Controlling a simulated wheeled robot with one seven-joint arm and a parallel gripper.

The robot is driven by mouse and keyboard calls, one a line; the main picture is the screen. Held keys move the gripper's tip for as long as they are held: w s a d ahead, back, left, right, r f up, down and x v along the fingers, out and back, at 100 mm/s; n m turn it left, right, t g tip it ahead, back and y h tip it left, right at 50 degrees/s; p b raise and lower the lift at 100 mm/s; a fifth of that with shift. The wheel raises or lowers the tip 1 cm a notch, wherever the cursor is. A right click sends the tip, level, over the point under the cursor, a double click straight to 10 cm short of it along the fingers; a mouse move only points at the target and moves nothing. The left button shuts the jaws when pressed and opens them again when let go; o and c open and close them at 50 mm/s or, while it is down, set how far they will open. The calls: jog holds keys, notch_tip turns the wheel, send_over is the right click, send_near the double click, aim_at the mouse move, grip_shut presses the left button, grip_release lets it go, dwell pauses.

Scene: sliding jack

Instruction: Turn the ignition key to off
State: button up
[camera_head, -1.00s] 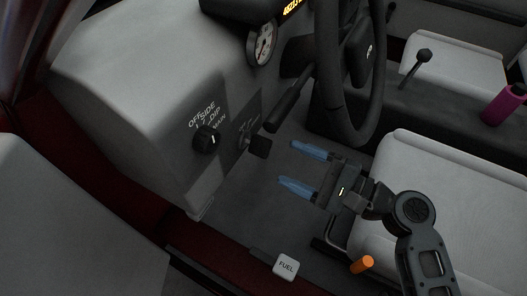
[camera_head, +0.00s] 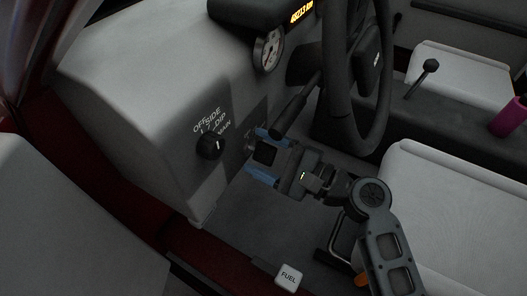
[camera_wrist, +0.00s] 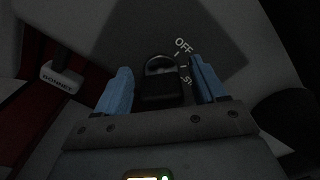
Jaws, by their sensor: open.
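The black ignition key (camera_head: 265,152) stands out from the dark panel on the dashboard's side. In the wrist view the key (camera_wrist: 160,82) sits between my two blue fingers, with gaps visible on both sides. The printed "OFF" (camera_wrist: 183,45) is to the upper right of the key, with a tick and part of another label below it. My gripper (camera_head: 256,151) is open around the key, its fingertips close to the panel. The panel hides behind the fingers in the head view, and I cannot read the key's exact position there.
A black light knob (camera_head: 210,147) is left of the gripper. A dark stalk (camera_head: 297,107) and the steering wheel (camera_head: 366,95) are above and to the right. The fuel lever (camera_head: 288,275) is below, near the sill. The bonnet lever (camera_wrist: 61,78) shows in the wrist view.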

jog(key=shift+c, duration=0.2)
jog(key=c, duration=0.9)
jog(key=shift+f, duration=0.1)
jog(key=n+b, duration=0.1)
jog(key=n, duration=0.1)
jog(key=n+b, duration=0.1)
jog(key=b, duration=0.1)
jog(key=shift+f+n, duration=0.2)
jog(key=shift+n, duration=0.2)
jog(key=shift+s+n+b, duration=0.1)
jog(key=shift+n+b, duration=1.25)
jog(key=shift+n, duration=0.55)
jog(key=o, duration=0.9)
